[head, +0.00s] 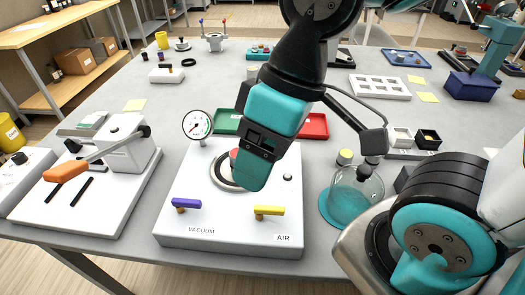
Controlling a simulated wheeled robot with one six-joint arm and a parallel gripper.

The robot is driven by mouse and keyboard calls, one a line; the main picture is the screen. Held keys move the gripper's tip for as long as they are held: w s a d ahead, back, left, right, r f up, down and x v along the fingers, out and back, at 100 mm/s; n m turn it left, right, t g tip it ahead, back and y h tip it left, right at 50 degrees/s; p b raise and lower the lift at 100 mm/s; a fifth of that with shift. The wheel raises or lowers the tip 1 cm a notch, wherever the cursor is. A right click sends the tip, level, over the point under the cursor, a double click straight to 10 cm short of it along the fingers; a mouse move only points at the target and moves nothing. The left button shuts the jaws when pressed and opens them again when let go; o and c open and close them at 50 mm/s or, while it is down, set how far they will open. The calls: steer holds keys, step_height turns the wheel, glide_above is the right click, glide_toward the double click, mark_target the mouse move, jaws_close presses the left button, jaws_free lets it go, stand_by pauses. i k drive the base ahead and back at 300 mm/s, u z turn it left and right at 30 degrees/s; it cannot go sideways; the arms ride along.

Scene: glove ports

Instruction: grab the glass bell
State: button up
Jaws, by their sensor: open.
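The glass bell (364,183) is a clear dome with a dark knob (368,162) on top. It stands upright on a teal round base or mat (345,212) on the table, right of the white vacuum station. My gripper (254,163) is open in the head view, above the white station and left of the bell, apart from it. My arm's lower link hides part of the area to the right of the bell.
The white station (228,232) has a purple lever (186,203), a yellow lever (269,211) and a gauge (197,125). A lever press (110,150) stands at left. Green and red trays (314,126) lie behind the gripper. A small yellow-topped jar (345,157) is just behind the bell.

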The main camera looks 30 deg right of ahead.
mark_target(353, 189)
steer(key=z, duration=1.2)
steer(key=k, duration=0.95)
steer(key=u, duration=1.05)
steer(key=i, duration=0.5)
